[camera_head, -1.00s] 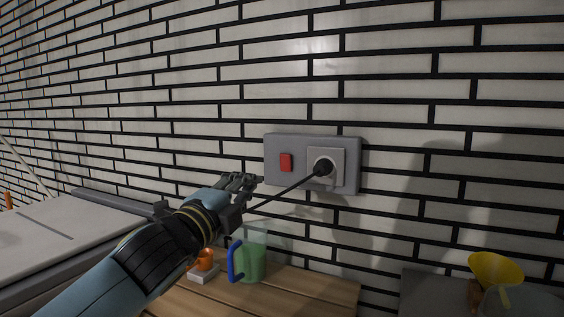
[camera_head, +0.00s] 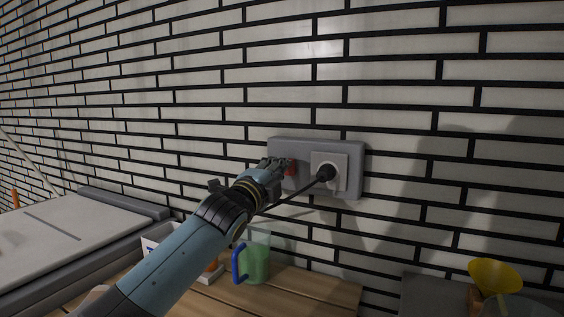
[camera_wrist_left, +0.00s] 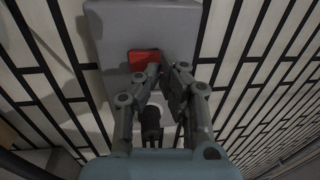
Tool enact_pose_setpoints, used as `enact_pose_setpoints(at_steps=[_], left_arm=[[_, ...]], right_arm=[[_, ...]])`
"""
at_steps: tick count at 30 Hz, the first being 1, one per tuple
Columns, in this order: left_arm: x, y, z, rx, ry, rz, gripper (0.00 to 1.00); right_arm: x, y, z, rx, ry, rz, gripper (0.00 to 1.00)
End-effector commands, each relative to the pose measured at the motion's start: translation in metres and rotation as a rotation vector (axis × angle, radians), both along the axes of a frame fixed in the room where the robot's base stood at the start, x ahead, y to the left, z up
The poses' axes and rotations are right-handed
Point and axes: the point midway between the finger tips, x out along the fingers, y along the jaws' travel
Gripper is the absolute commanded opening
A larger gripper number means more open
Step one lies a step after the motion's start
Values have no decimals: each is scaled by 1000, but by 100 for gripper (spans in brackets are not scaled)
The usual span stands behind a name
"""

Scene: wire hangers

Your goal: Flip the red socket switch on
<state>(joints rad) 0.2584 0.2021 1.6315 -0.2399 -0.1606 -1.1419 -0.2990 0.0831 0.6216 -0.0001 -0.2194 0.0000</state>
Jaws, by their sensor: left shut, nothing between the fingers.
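The red switch (camera_head: 292,169) sits on the left part of a grey socket panel (camera_head: 325,146) on the brick wall. My left gripper (camera_head: 284,163) is shut and empty, its fingertips at the switch and partly covering it. In the left wrist view the red switch (camera_wrist_left: 141,58) shows just beyond the fingertips (camera_wrist_left: 161,72), slightly to their left. I cannot tell whether the fingers touch it. My right gripper is not in view.
A green jug with a blue handle (camera_head: 257,260) stands on the wooden counter (camera_head: 300,290) below. A white box (camera_head: 155,246) is partly hidden by my left arm. A yellow funnel (camera_head: 494,272) is at lower right. The wall around the panel is clear.

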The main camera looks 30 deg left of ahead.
Motion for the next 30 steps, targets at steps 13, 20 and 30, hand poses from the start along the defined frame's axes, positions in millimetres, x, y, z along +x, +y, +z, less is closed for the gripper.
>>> enact_pose_setpoints(at_steps=[13, 20, 30], left_arm=[[16, 1, 2, 0, 0, 0, 0], [22, 1, 10, -2, 1, 1, 0], [20, 3, 7, 0, 0, 0, 0]], right_arm=[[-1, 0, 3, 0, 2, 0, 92], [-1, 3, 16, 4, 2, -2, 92], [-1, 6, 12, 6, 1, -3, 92]])
